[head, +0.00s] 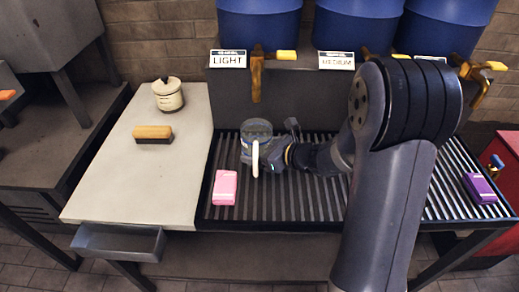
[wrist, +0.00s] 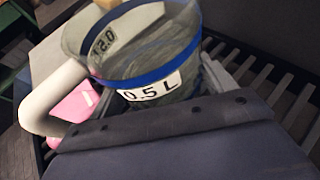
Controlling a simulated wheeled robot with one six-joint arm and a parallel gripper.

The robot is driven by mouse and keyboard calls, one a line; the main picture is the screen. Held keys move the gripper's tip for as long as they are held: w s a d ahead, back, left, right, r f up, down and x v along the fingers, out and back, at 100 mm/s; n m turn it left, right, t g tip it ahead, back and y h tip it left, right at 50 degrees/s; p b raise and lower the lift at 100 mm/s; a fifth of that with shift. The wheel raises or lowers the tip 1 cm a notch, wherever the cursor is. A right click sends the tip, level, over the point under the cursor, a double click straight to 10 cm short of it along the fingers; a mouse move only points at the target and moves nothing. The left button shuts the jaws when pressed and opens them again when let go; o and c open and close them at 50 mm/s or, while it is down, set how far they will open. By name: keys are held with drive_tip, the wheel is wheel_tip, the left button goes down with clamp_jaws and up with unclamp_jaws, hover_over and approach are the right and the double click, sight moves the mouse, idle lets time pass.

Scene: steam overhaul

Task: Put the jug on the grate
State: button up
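The jug (head: 257,130) is clear, with a white handle. In the wrist view the jug (wrist: 150,60) shows a blue band, a "0.5 L" mark and a "2.0" mark, with its handle at the left. It looks upright, over the left part of the slatted grate (head: 310,205). My gripper (head: 268,158) is right at the jug, reaching it from the right. My dark gripper housing hides the jug's lower part in the wrist view. The fingertips are hidden, so I cannot tell whether they grip it, nor whether the jug's base touches the grate.
A pink block (head: 225,187) lies on the grate below the jug; a purple one (head: 479,188) lies far right. Left, a pale counter (head: 120,185) holds a brush (head: 153,134) and lidded pot (head: 168,95). Behind are blue tanks (head: 258,22) with brass taps (head: 256,75).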

drive_tip(key=o, duration=0.4)
drive_tip(key=shift+c, duration=0.2)
drive_tip(key=shift+r, duration=0.15)
drive_tip(key=shift+d+r, duration=0.1)
drive_tip(key=shift+r, duration=0.1)
drive_tip(key=p+v, duration=0.1)
drive_tip(key=v, duration=1)
drive_tip(key=shift+s+d+p, duration=0.25)
drive_tip(key=shift+s+p, duration=0.1)
